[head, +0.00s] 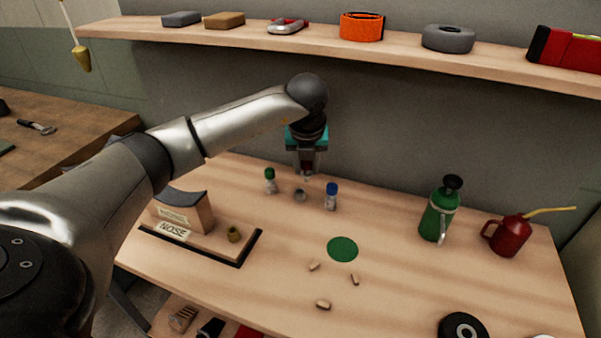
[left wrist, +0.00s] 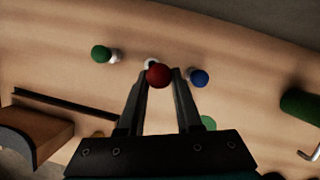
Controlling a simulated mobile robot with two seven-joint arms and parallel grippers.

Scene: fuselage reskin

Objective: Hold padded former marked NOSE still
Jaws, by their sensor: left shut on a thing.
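The padded former (head: 198,216) marked NOSE is a wooden block with a dark curved top, standing at the left of the bench. Part of it shows at the lower left of the left wrist view (left wrist: 37,138). My left gripper (head: 307,170) is at the back of the bench, well to the right of the former and apart from it. It is shut on a small red-topped thing (left wrist: 159,75), whose lower part is hard to see. My right gripper is not in view.
A black L-shaped strip (head: 250,250) edges the former, with a small brass piece (head: 234,234) beside it. Green-capped (head: 270,181) and blue-capped (head: 331,197) bottles flank my gripper. A green disc (head: 342,249) and small wooden bits lie mid-bench. A green sprayer (head: 438,215) and red oil can (head: 508,237) stand right.

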